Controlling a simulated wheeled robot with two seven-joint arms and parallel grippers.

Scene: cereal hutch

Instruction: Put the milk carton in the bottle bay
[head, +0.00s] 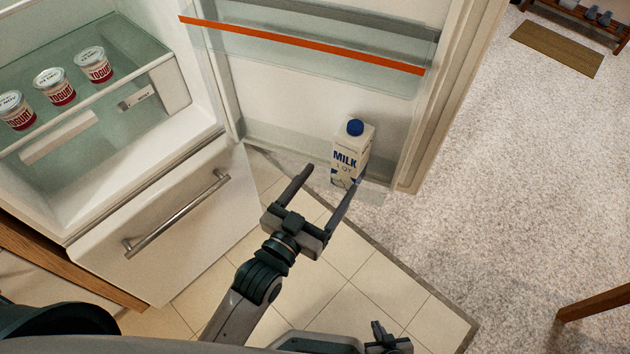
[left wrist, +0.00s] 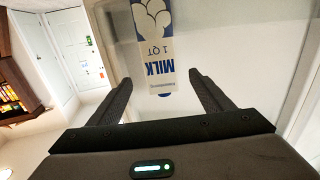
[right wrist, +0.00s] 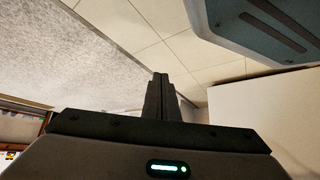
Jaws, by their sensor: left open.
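The milk carton (head: 352,150), white with a blue cap, is upright at the foot of the open fridge door. It appears to stand in the clear low bottle bay (head: 285,142), with its lower part seen through the clear front. My left gripper (head: 331,178) is open just in front of the carton, its fingertips apart on either side of the carton's line. In the left wrist view the carton (left wrist: 154,52) appears upside down beyond the open fingers, with clear gaps to both. My right gripper (right wrist: 160,80) is shut and empty, low at the bottom of the head view.
A door shelf with an orange rim (head: 300,44) is above the carton. Several yogurt cups (head: 54,86) stand on the fridge shelf at left. A drawer with a bar handle (head: 178,214) is below. Tiled floor (head: 315,290) and open carpet (head: 510,170) lie around.

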